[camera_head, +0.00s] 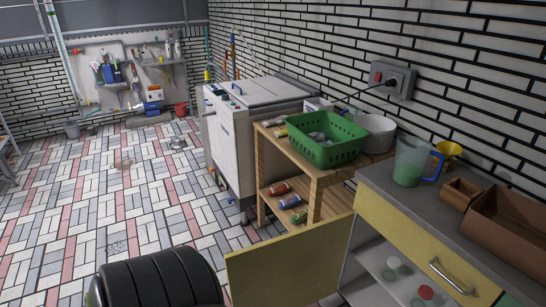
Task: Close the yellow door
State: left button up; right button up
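The yellow door (290,266) stands swung open at the bottom middle, out from the cabinet. The cabinet (365,178) has a grey worktop and an open white inside at the lower right. A yellow drawer front (400,236) with a metal handle (450,275) is above the opening. The door's lower part is cut off by the frame edge, and I see no handle on its visible face. Neither of my grippers is in view.
A jug (408,165) and brown boxes (505,222) stand on the worktop.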

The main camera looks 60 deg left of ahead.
aim_at(303, 267)
jog(key=k+z, duration=0.15)
jog(key=z, duration=0.2)
jog(key=k+z, duration=0.1)
jog(key=z, duration=0.3)
jog(key=k+z, duration=0.15)
jog(key=z, duration=0.2)
jog(key=k+j, duration=0.15)
jog(key=j, duration=0.4)
jog(key=k+j, duration=0.2)
jog(key=j, duration=0.3)
jog(key=k+j, duration=0.15)
jog(key=j, duration=0.4)
jog(key=k+j, duration=0.2)
jog(key=j, duration=0.3)
jog(key=k+j, duration=0.15)
jog(key=j, duration=0.4)
jog(key=k+j, duration=0.2)
jog(key=j, duration=0.3)
jog(key=k+j, duration=0.15)
jog(key=j, duration=0.4)
jog(key=k+j, duration=0.15)
jog(key=j, duration=0.4)
